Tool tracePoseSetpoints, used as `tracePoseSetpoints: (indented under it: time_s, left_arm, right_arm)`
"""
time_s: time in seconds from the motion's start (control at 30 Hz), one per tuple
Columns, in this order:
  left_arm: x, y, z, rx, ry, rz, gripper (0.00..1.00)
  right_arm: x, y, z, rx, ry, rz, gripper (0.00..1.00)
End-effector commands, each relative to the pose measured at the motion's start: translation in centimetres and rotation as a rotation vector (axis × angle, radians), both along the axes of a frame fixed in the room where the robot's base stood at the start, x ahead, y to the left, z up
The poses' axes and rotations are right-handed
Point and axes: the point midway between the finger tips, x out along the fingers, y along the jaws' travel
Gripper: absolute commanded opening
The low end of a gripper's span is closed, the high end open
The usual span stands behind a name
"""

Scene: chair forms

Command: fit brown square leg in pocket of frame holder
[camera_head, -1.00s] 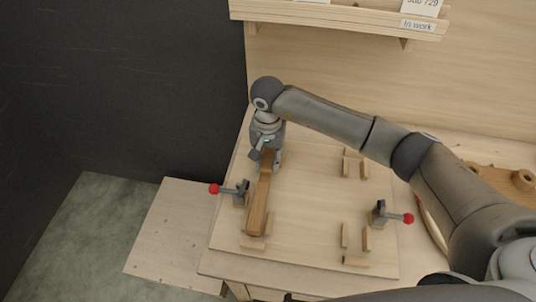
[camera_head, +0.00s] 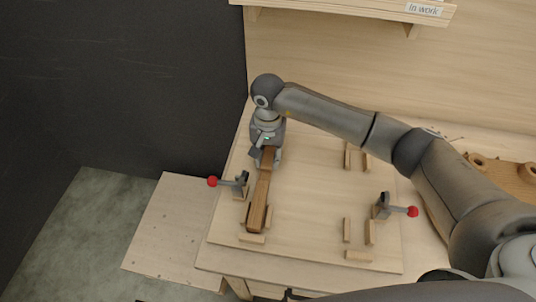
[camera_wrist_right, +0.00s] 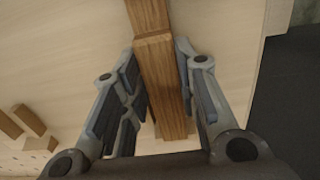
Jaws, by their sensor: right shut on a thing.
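The brown square leg (camera_head: 261,198) is a long wooden bar, lying lengthwise along the left side of the frame holder (camera_head: 310,220), a pale board with small blocks. My right gripper (camera_head: 266,158) is shut on its far end; in the right wrist view the leg (camera_wrist_right: 160,75) runs between the fingers (camera_wrist_right: 158,85). The leg's near end is between the side blocks of the near-left pocket, just behind its end block (camera_head: 252,239). I cannot tell whether it rests on the board. The far end is partly hidden by the gripper. My left gripper is out of view.
Red-knobbed clamps stand at the left (camera_head: 241,186) and right (camera_head: 382,206) of the board. The right-hand pocket blocks (camera_head: 369,232) are empty. A shelf (camera_head: 340,14) hangs at the back. A brown wooden part (camera_head: 505,177) lies at the far right. The board's middle is clear.

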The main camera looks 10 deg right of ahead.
Motion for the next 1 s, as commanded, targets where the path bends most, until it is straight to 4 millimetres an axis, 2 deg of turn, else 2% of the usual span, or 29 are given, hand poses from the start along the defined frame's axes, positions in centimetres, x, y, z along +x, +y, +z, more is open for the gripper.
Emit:
tracePoseSetpoints:
  time_s: [0.23,0.27,0.43,0.77,0.87,1.0]
  left_arm:
    - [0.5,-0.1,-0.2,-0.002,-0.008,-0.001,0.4]
    - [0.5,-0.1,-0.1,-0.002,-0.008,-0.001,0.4]
    - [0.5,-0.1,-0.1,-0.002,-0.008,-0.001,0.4]
    - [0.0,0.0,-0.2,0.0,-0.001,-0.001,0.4]
    - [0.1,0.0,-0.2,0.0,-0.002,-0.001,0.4]
    - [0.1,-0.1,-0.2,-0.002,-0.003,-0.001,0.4]
  right_arm:
    - [0.0,0.0,-0.2,0.0,-0.001,0.0,0.0]
    - [0.0,0.0,-0.1,0.001,0.0,0.0,0.32]
    - [0.0,0.0,-0.1,0.0,0.0,0.0,0.53]
    - [0.0,0.0,0.0,0.0,0.0,0.0,0.53]
    - [0.1,0.0,0.9,0.0,-0.002,0.0,0.53]
    - [0.2,-0.1,3.3,-0.001,-0.006,0.001,0.53]
